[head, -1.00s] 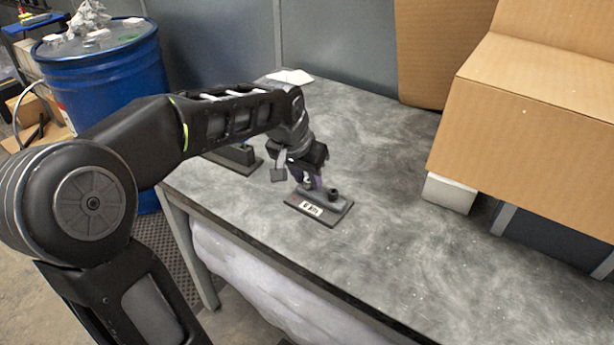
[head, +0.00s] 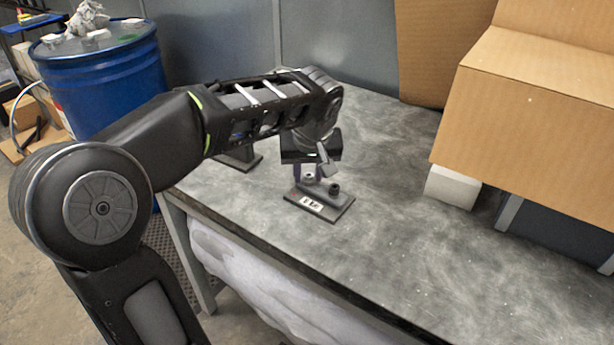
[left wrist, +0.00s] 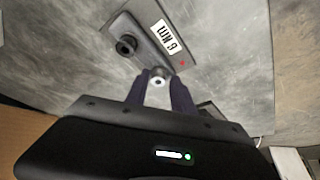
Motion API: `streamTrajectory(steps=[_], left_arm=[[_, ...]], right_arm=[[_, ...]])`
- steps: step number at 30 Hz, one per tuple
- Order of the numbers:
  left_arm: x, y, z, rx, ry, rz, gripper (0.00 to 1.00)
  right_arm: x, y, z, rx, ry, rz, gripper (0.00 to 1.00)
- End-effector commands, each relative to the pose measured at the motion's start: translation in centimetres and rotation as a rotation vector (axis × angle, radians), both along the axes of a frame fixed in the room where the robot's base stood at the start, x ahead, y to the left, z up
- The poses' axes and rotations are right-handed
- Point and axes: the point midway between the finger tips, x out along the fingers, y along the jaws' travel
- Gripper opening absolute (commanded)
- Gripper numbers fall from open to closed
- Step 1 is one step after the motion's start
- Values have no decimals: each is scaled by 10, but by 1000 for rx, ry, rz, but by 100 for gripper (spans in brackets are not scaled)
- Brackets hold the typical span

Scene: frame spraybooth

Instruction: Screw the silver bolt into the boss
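The silver bolt (head: 309,179) stands upright at one end of a dark raised block on a flat plate (head: 330,209) with a white torque label. In the left wrist view the bolt (left wrist: 158,76) shows its round socketed head between my two purple fingertips. My left gripper (head: 308,172) points down over it, and its fingers (left wrist: 160,82) look closed against the bolt's sides. The boss under the bolt is mostly hidden. A black round cap or bolt head (head: 334,189) stands beside it on the same block. My right gripper is in neither view.
A dark fixture (head: 240,158) stands behind my left forearm. A blue drum (head: 103,85) stands beyond the bench's left edge. The bench's front right area is clear.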

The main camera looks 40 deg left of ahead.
Motion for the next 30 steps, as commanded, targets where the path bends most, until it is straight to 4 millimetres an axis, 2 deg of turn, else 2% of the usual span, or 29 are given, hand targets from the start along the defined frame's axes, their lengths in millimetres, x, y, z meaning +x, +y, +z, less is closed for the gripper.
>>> streamTrajectory(steps=[1,13,23,30], left_arm=[[1,0,-2,0,-1,30,29],[1,-1,-3,0,0,81,29],[3,-4,-3,-1,0,428,29],[2,-3,-2,-3,-1,461,29]], right_arm=[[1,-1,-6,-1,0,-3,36],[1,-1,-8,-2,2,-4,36],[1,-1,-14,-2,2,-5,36],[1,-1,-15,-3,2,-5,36]])
